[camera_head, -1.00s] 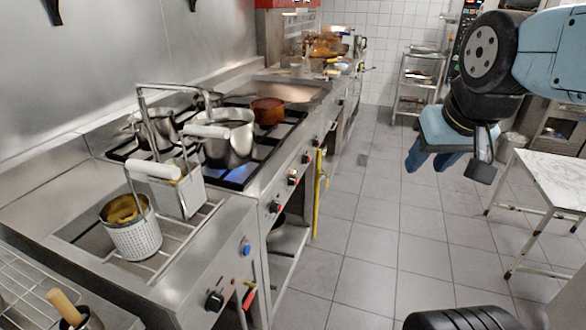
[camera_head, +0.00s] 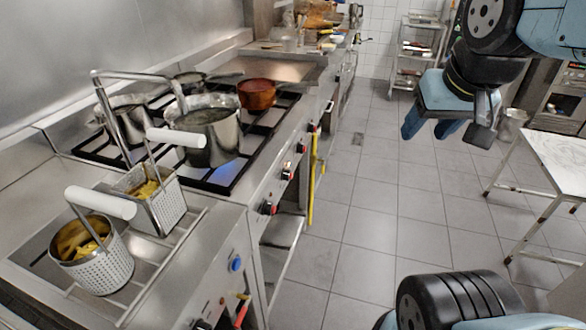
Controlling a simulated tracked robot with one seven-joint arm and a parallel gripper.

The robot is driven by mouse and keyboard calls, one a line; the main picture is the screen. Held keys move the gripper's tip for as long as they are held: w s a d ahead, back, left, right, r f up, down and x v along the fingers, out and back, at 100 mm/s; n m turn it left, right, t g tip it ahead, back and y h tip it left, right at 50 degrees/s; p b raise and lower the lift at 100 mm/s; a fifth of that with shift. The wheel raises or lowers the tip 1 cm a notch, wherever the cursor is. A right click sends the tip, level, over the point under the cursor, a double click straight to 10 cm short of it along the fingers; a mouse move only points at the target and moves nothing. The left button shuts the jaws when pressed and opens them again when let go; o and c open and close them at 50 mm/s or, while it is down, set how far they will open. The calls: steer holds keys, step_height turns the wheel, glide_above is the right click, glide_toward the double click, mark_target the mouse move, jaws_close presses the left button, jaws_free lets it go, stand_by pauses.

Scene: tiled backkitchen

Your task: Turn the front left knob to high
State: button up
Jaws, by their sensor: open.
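The stove's front panel carries several dark knobs with red parts. The nearest knob (camera_head: 268,208) is at the left end of the row as one faces the stove. A second knob (camera_head: 287,170) and a third knob (camera_head: 302,148) follow farther along. No marking shows which knob is the front left one, and their settings are too small to read. My gripper (camera_head: 428,130) is at the upper right, over the floor of the aisle. Its blue fingers point down, open and empty, well apart from the knobs.
Pots stand on the stove, including a large steel pot (camera_head: 206,135) and a brown pot (camera_head: 256,93). A fryer with baskets (camera_head: 97,262) is nearer, with a blue knob (camera_head: 235,264). A yellow bar (camera_head: 312,185) hangs by the stove. A white-topped table (camera_head: 550,160) stands right; the aisle floor is clear.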

steer(key=shift+o, duration=0.7)
steer(key=shift+w+a+f, duration=0.1)
steer(key=shift+w+f, duration=0.1)
steer(key=shift+f, duration=0.05)
steer(key=shift+o, duration=0.6)
steer(key=w+a+f+m+g+y, duration=0.5)
steer(key=w+a+f+m+g, duration=0.1)
steer(key=w+f, duration=0.2)
steer(key=shift+w+a+f+m+g+y, duration=0.15)
steer(key=shift+a+f+m+g+y, duration=0.05)
steer(key=shift+f+m+g+y, duration=0.15)
steer(key=w+a+f+m+g+y, duration=0.2)
steer(key=w+a+f+m+y, duration=0.2)
steer(key=w+f+m+y, duration=0.3)
steer(key=m+t+y, duration=0.4)
steer(key=m+t, duration=0.5)
steer(key=m, duration=0.7)
glide_toward(292, 175)
steer(key=x, duration=0.9)
steer(key=shift+w+a+f, duration=0.1)
steer(key=shift+w+f, duration=0.15)
